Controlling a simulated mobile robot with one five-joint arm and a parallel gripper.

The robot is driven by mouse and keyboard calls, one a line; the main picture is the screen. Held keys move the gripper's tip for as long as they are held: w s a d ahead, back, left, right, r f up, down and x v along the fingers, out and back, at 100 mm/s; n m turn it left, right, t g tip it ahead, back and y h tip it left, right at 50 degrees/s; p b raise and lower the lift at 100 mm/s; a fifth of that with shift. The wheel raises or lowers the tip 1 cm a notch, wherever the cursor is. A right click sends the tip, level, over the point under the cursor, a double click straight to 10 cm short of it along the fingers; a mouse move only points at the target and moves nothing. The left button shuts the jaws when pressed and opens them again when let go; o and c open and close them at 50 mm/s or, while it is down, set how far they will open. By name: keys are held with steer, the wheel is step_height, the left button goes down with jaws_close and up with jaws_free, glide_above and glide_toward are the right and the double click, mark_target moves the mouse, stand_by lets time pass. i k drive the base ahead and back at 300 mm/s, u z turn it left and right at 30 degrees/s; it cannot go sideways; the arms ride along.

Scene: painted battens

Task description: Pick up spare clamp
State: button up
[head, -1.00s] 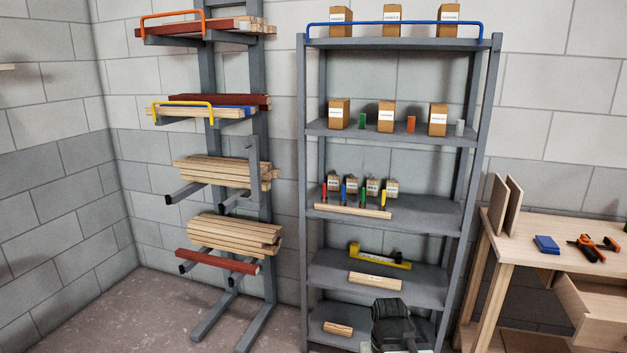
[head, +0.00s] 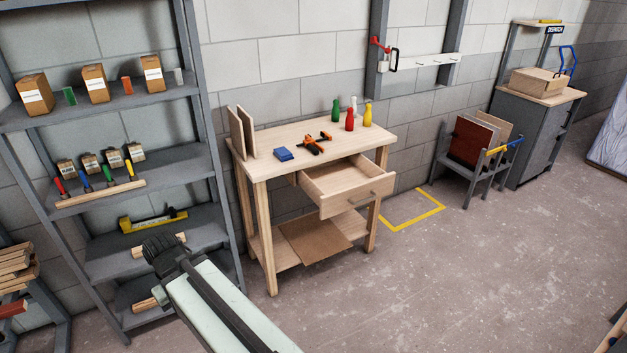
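An orange and black clamp (head: 314,143) lies on the top of the wooden workbench (head: 360,135), behind its open drawer. Another clamp-like tool, red and black (head: 383,54), hangs at the pale rail on the wall behind the bench. My gripper (head: 162,250) shows as a dark ribbed end of my arm at the lower left, in front of the grey shelf unit. It is well left of and below the workbench top, apart from the orange clamp. Its fingers cannot be made out, so I cannot tell whether it is open.
The drawer (head: 346,184) juts out from the bench front. The shelf unit (head: 190,160) stands left. A panel rack (head: 475,150) and grey cabinet stand right. The floor in front is clear.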

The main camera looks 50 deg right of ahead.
mark_target(311, 144)
steer(key=z, duration=3)
steer(key=i, duration=5.05)
steer(key=z, duration=0.05)
